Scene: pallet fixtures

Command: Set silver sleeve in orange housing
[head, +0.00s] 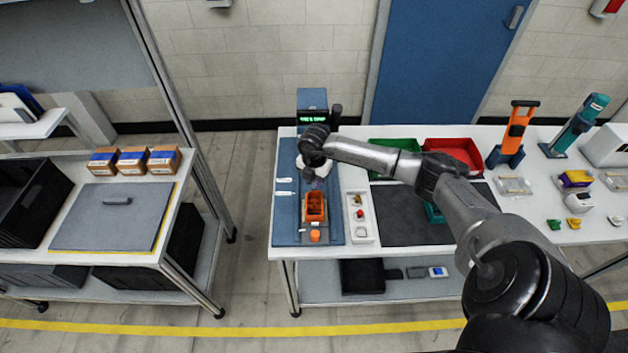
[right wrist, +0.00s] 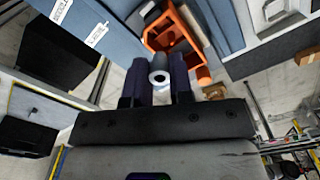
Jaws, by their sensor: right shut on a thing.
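The silver sleeve (right wrist: 159,77) is a small pale ring with a dark hole, seen end-on in the right wrist view. My right gripper (right wrist: 160,80) is shut on it, with one dark finger on each side. The orange housing (head: 315,206) is an open box on the blue fixture board (head: 287,222). It also shows in the right wrist view (right wrist: 191,22), just beyond the fingertips. In the head view my right gripper (head: 313,183) is over the board at the housing's far end; the sleeve cannot be made out there. I cannot tell whether sleeve and housing touch. My left gripper is not in view.
A round orange piece (head: 315,236) is at the board's near end. A white tray of small parts (head: 359,217) is right of the board, beside a dark mat (head: 408,228). Green (head: 394,146) and red (head: 455,150) bins stand behind. A device with a green display (head: 312,108) stands at the back.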

